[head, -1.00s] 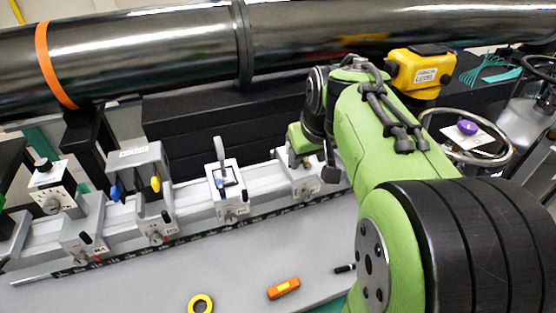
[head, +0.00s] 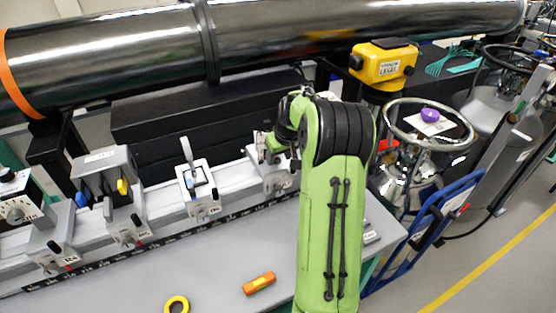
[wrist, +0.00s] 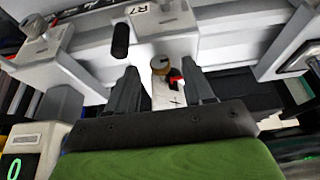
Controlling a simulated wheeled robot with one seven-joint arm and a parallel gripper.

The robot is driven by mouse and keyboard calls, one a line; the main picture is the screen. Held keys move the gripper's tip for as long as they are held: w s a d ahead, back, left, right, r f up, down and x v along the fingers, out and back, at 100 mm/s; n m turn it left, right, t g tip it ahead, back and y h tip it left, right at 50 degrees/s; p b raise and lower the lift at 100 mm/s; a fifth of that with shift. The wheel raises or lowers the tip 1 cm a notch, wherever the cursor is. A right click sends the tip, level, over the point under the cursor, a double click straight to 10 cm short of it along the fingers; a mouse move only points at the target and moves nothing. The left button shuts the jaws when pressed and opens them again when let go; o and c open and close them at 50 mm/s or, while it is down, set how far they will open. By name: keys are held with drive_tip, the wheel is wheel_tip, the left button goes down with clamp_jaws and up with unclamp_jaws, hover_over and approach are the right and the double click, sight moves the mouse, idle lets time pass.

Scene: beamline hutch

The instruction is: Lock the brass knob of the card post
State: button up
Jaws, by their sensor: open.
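The small brass knob (wrist: 160,64) shows in the wrist view between my gripper's two dark fingers, with a dark and red part beside it. A white card (wrist: 167,96) with a cross mark is just on the near side of the knob. My gripper (wrist: 162,74) is open, with a finger on each side of the knob. I cannot tell whether either finger touches it. In the head view, my gripper (head: 274,147) is at the rightmost rail carrier (head: 278,184). The knob is hidden there by my arm.
More carriers stand along the rail to the left, one with a small screen (head: 197,177). A large dark pipe (head: 280,38) runs behind. An orange tool (head: 258,284) and yellow tape roll (head: 176,304) lie on the bench.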

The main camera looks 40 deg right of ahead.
drive_tip(key=shift+x, duration=1)
drive_tip(key=shift+r, duration=0.1)
clamp_jaws()
drive_tip(key=shift+d+r+y+p, duration=0.1)
drive_tip(key=shift+y+p, duration=0.4)
drive_tip(key=shift+p, duration=0.2)
drive_tip(key=shift+d+t, duration=0.1)
drive_tip(key=shift+t, duration=0.2)
unclamp_jaws()
